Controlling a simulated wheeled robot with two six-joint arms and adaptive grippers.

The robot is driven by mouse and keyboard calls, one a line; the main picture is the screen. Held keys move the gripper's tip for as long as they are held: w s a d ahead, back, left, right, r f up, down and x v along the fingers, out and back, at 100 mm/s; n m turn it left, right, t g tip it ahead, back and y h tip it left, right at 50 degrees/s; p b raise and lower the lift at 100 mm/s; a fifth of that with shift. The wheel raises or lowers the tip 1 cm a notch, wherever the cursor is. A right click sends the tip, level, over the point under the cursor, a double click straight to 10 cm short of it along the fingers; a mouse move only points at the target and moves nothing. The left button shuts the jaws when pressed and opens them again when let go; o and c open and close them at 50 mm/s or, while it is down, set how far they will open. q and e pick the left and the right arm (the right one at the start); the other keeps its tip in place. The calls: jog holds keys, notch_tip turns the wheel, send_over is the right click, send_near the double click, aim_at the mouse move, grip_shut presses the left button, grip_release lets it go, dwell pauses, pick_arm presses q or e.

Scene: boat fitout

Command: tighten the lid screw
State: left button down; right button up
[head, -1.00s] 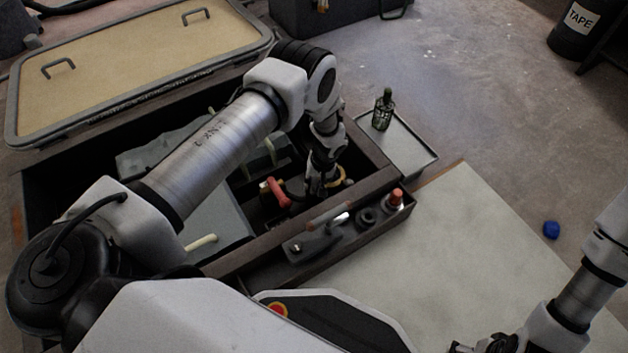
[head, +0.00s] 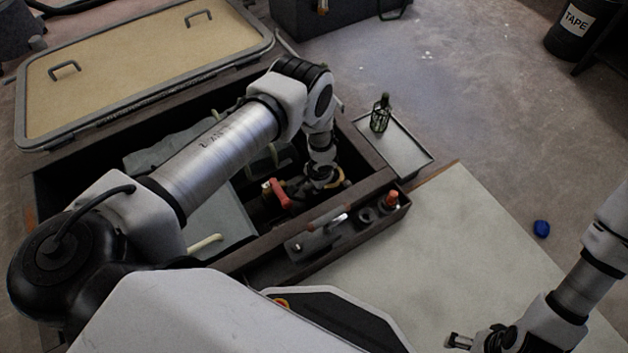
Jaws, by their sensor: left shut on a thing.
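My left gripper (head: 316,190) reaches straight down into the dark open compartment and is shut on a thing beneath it. That thing is hidden by the gripper and wrist; it appears to be the lid screw. Part of a brass-yellow rim (head: 340,180) shows beside the gripper. A red-handled lever (head: 278,194) is just left of the gripper, apart from it. My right gripper (head: 468,342) is at the bottom right, over the pale board, partly cut off. Its finger opening is unclear.
A tool rack (head: 325,240) with an orange-topped item (head: 392,199) runs along the compartment's front edge. A green bottle (head: 380,113) stands on a small tray (head: 408,155). The tan hatch panel (head: 120,62) lies behind. A blue object (head: 541,229) is on the floor; the pale board (head: 460,240) is mostly clear.

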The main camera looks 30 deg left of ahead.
pick_arm(q)
jog(key=shift+m+p, duration=0.35)
jog(key=shift+m, duration=0.15)
jog(key=c, duration=0.9)
grip_release()
jog(key=shift+c, duration=0.2)
notch_tip(320, 180, up, 12)
jog(key=s+d, duration=0.1)
jog(key=d, duration=0.1)
jog(key=shift+f, duration=0.15)
jog(key=shift+s, duration=0.15)
